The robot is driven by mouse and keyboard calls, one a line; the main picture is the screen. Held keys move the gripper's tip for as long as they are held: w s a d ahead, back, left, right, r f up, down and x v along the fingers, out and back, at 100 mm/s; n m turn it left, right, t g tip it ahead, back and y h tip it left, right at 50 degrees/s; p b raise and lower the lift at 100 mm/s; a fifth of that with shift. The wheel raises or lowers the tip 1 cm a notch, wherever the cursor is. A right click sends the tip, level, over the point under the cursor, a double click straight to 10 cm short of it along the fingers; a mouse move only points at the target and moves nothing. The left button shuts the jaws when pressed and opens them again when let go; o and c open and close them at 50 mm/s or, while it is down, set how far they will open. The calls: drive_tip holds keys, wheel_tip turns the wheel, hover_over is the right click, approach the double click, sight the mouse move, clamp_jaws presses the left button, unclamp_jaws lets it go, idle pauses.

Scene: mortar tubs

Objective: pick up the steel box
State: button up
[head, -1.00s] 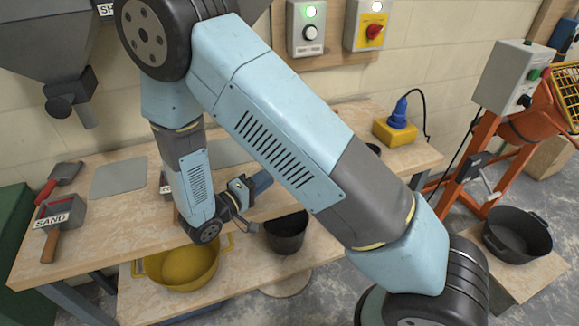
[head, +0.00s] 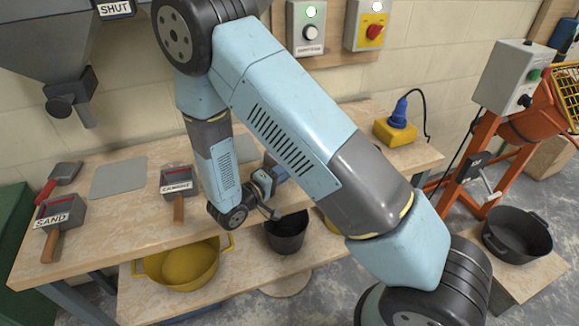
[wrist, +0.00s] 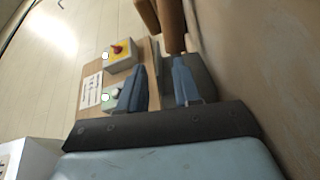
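Two grey steel boxes with wooden handles lie on the bench. One (head: 66,211) is marked SAND, at the left. The other (head: 176,180), with a label I cannot read surely, lies left of my forearm. My gripper (head: 277,175) is right of both, over the front of the bench and partly hidden by my arm. In the wrist view its two blue fingers (wrist: 160,68) stand apart with a gap between them. A grey boxy shape (wrist: 202,77) shows behind the right finger and a brown wooden piece (wrist: 172,25) above; I cannot tell whether they belong together.
A yellow tub (head: 182,268) and a black bucket (head: 287,234) stand on the lower shelf. A red-handled scoop (head: 64,173) and a grey plate (head: 118,178) lie at the bench's left. A yellow socket block (head: 395,132) is at the right. Switch boxes hang on the wall behind.

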clamp_jaws()
idle(0.6)
